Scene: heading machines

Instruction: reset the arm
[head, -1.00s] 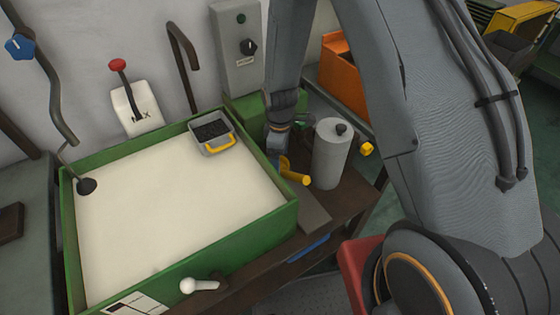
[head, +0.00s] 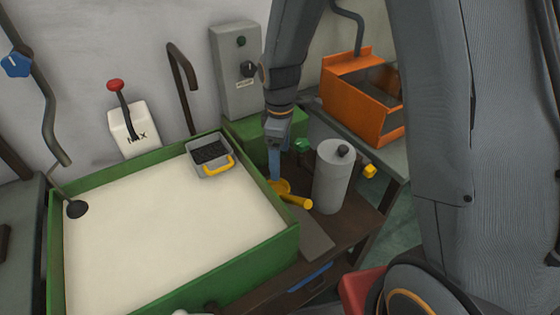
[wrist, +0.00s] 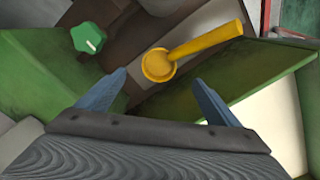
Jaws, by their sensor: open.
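My gripper (head: 275,160) points down above the dark brown bench, between the green tray and the grey cylinder. In the wrist view my gripper (wrist: 155,95) has its two blue-grey fingers spread wide with nothing between them. A yellow scoop-like piece with a handle (head: 295,200) lies on the bench just below the fingers. It also shows in the wrist view beyond the fingertips (wrist: 195,47). In the head view one finger overlaps its round end, so I cannot tell there whether they touch.
A grey cylinder (head: 333,178) stands close on the right. The green tray (head: 240,258) of pale material holds a grey basket with a yellow handle (head: 207,160). A green knob (wrist: 89,38) is near the fingers. An orange bin (head: 350,108) stands behind right.

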